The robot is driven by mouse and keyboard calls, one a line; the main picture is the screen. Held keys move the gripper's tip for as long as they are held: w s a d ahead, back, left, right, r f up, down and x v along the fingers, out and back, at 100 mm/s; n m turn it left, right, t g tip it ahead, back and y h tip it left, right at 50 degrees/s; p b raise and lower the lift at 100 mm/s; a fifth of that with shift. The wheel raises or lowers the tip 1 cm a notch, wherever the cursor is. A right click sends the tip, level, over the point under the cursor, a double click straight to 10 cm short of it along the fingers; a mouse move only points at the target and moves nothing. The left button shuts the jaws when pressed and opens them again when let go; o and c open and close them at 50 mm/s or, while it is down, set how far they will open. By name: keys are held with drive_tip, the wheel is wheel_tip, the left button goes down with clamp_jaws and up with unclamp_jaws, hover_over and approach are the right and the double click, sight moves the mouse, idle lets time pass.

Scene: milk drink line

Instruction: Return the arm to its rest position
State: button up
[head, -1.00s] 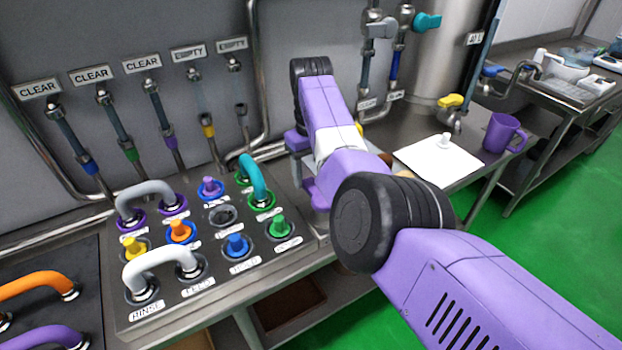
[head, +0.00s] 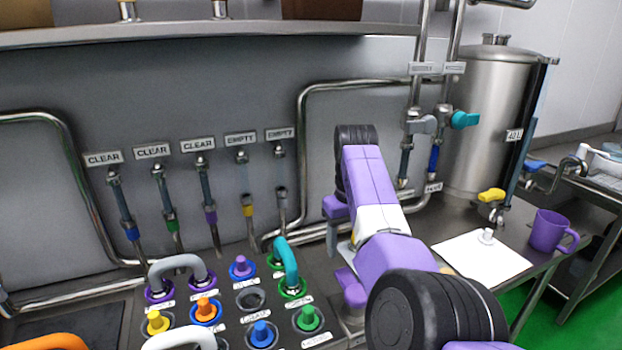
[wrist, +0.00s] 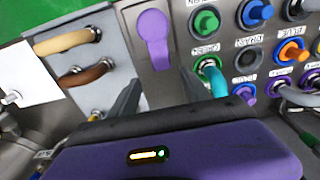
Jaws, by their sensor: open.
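My gripper (wrist: 160,78) is open in the wrist view, its two dark fingers apart with nothing between them. It hangs above the metal bench, beside the port panel. A purple paddle-shaped piece (wrist: 152,38) lies beyond the fingertips. In the head view my purple arm reaches up from the bottom right and bends at a black joint near the wall. My forearm hides most of the gripper there.
The port panel (head: 330,262) carries coloured plugs and a teal hose loop (head: 287,262), which comes close to my right finger in the wrist view. A purple mug (head: 549,231), a white sheet (head: 470,262) and a steel tank (head: 487,120) stand right of my arm.

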drive_tip(key=w+r+m+t, duration=0.1)
drive_tip(key=w+r+t, duration=0.3)
drive_tip(key=w, duration=0.4)
drive_tip(key=w+d+f+m+t+h, duration=0.1)
drive_tip(key=w+d+f+m+t, duration=0.1)
drive_tip(key=w+d+f+t, duration=0.3)
drive_tip(key=s+d+f+t, duration=0.2)
drive_tip(key=s+d+t, duration=0.1)
drive_tip(key=s, duration=0.3)
drive_tip(key=s+d+f+t, duration=0.3)
drive_tip(key=s, duration=0.3)
drive_tip(key=s+a, duration=0.2)
drive_tip(key=s, duration=2.6)
drive_tip(key=s+a+y, duration=0.1)
drive_tip(key=s+a, duration=0.1)
drive_tip(key=s, duration=2.6)
drive_tip(key=shift+s+f+m+g, duration=0.2)
drive_tip(key=shift+s+m+g, duration=0.05)
drive_tip(key=shift+m+g, duration=0.05)
